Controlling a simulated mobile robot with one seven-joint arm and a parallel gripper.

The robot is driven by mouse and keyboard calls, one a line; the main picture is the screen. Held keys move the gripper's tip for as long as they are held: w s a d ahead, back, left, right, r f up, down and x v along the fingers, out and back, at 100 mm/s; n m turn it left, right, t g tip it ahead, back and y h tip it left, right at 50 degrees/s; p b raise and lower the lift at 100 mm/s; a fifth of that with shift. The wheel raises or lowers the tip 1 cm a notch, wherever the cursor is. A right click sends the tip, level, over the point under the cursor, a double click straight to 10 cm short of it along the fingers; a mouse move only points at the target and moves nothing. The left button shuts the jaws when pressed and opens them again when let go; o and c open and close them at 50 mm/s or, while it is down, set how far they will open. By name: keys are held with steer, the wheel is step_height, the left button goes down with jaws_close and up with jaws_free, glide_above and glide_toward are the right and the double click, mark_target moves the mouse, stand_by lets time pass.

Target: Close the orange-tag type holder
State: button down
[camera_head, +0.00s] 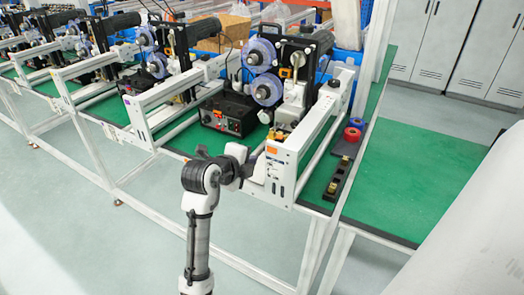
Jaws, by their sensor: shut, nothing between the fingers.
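A small orange tag (271,149) sits on the front end plate of the nearest white coder frame (281,175). Brass and orange parts of what looks like the type holder (279,135) show just behind and above that plate; I cannot tell how far open it is. My arm rises from the bottom of the view and bends right. My gripper (250,166) is shut and empty at the left edge of the end plate, close to the tag. Its fingertips are small and partly lost against the frame, so contact is unclear.
A black control box (229,114) and blue reels (264,71) stand behind the gripper. A dark tray (339,180) and red and blue rolls (352,131) lie right of the frame. The green tabletop (420,180) farther right is clear. More coders line up at left.

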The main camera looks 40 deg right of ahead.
steer(key=p+x, duration=0.1)
steer(key=x, duration=0.1)
steer(key=p+x, duration=0.1)
steer(key=x, duration=0.2)
steer(key=r+x, duration=0.1)
steer(key=x, duration=0.2)
steer(key=shift+w+d+f+p, duration=0.15)
steer(key=shift+d+p, duration=0.2)
steer(key=shift+p, duration=0.05)
steer(key=d+b, duration=0.1)
steer(key=w+d, duration=0.1)
steer(key=d, duration=0.1)
steer(key=shift+w+d+b, duration=0.2)
steer(key=shift+b, duration=0.2)
steer(key=shift+d, duration=0.2)
